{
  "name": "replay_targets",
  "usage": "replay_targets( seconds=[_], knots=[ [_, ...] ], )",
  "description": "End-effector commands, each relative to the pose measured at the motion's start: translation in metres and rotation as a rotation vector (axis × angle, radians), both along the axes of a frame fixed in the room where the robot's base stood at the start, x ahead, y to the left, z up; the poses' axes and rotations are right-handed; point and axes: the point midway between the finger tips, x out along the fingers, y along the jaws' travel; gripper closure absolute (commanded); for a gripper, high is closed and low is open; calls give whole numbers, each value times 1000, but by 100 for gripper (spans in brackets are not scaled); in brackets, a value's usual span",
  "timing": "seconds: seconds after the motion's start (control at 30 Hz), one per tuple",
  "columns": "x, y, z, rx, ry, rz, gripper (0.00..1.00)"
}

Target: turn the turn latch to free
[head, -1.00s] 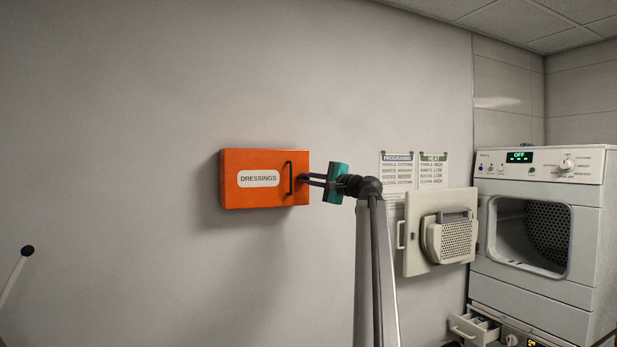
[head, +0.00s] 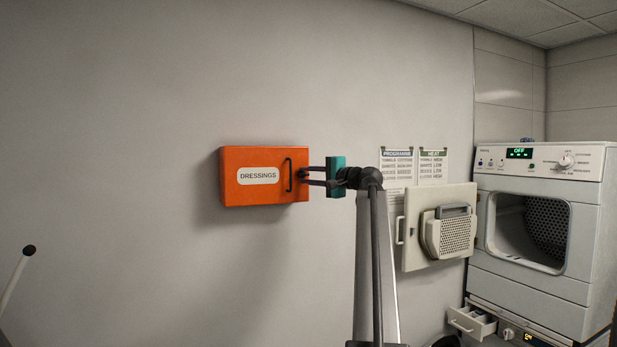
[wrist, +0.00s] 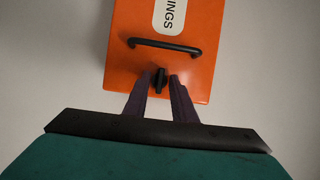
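An orange box (head: 235,189) labelled DRESSINGS is mounted on the wall, with a black bar handle (head: 288,175) near its right edge. In the wrist view the orange box (wrist: 185,75) fills the top, with the handle (wrist: 165,47) across it. The small dark turn latch (wrist: 161,79) stands below the handle, close to the box's edge. My gripper (wrist: 166,78) has one finger on each side of the latch. A narrow gap shows along the right finger; contact with the left finger is unclear. In the head view my gripper (head: 302,178) reaches the box's right edge.
Two programme and heat charts (head: 415,165) hang on the wall to the right. An open dryer door (head: 440,230) with a lint grille stands right of my arm, beside the stacked dryer (head: 540,225). A small drawer (head: 472,322) is pulled out below.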

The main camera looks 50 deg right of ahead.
Motion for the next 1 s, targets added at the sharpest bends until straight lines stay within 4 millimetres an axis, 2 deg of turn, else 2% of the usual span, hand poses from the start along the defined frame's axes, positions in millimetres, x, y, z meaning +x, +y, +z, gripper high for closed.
replay_targets(
  seconds=[0.33, 0.53, 0.77, 1.0],
  knots=[
    [-1, 0, 0, 2, -1, 1, 73],
    [-11, 0, -1, 2, -1, 0, 73],
    [-39, 0, -2, 2, -1, -1, 73],
    [-79, 0, -2, 1, -2, -1, 73]
  ],
)
